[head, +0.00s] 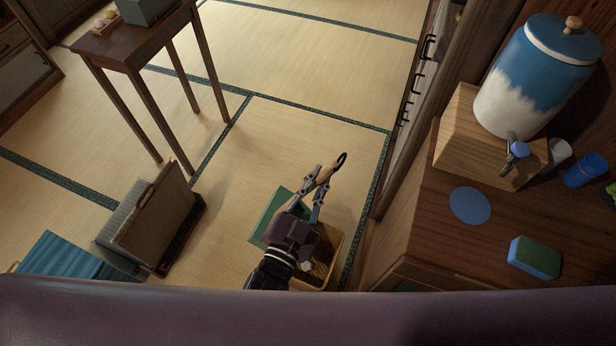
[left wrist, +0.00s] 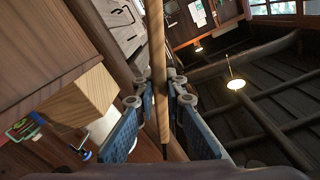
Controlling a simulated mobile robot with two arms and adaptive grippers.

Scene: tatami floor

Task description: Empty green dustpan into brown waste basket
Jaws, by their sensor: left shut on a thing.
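My left gripper (head: 320,181) is shut on a light wooden handle (head: 329,169) with a black loop at its end. In the left wrist view, the wooden handle (left wrist: 158,60) runs between the two blue-padded fingers (left wrist: 162,110). The green dustpan (head: 269,213) shows partly to the left of my gripper. Its join to the handle is hidden behind the gripper. The brown waste basket (head: 337,246) is below and right of my gripper, partly covered by it. Its inside looks dark, with a small whitish piece (head: 306,266) in view. My right gripper is not in view.
A wooden counter (head: 425,225) on the right holds a blue-and-white dispenser (head: 530,85) on a wooden block, a blue coaster (head: 470,205) and a sponge (head: 535,257). An upright brown case (head: 155,220) stands left. A small table (head: 130,50) stands farther back. Tatami between is clear.

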